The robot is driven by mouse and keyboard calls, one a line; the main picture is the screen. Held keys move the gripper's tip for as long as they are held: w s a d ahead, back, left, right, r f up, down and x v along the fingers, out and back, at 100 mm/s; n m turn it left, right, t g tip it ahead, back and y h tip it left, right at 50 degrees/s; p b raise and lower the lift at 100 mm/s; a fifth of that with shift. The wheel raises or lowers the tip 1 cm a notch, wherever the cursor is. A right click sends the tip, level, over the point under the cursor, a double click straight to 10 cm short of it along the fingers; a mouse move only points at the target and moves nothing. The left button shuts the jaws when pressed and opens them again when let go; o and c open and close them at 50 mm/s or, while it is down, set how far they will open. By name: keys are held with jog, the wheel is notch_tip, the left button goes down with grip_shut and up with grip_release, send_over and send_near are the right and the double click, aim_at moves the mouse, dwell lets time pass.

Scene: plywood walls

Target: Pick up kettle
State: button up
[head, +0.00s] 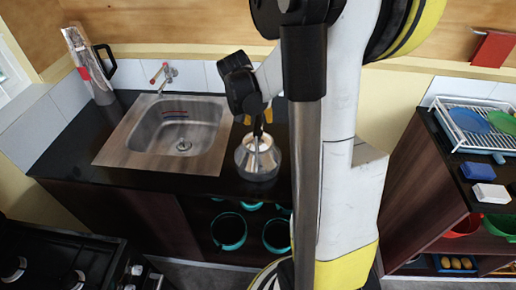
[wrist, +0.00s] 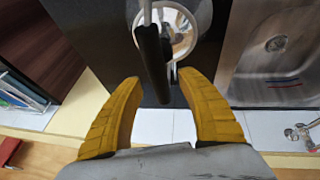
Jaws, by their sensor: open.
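A silver kettle (head: 259,166) stands on the dark counter just right of the sink, below my gripper (head: 252,118). In the wrist view the kettle's black handle (wrist: 152,58) points down between the two yellow fingers of my gripper (wrist: 159,79). Its round shiny body (wrist: 180,25) shows beyond the fingertips. My gripper is open, with one finger on each side of the handle and a gap on both sides. The wrist view cannot show clearly how far the fingers stand above the handle.
A steel sink (head: 128,158) with a tap (head: 163,76) is left of the kettle. A tall metallic jug with a black handle (head: 92,72) stands in the back left corner. A dish rack (head: 466,128) is on the right counter. A black stove (head: 65,265) is at front left.

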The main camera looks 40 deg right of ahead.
jog(key=shift+d+f, duration=0.15)
jog(key=shift+f, duration=0.2)
jog(key=shift+r, duration=0.1)
grip_shut()
jog(key=shift+r, duration=0.2)
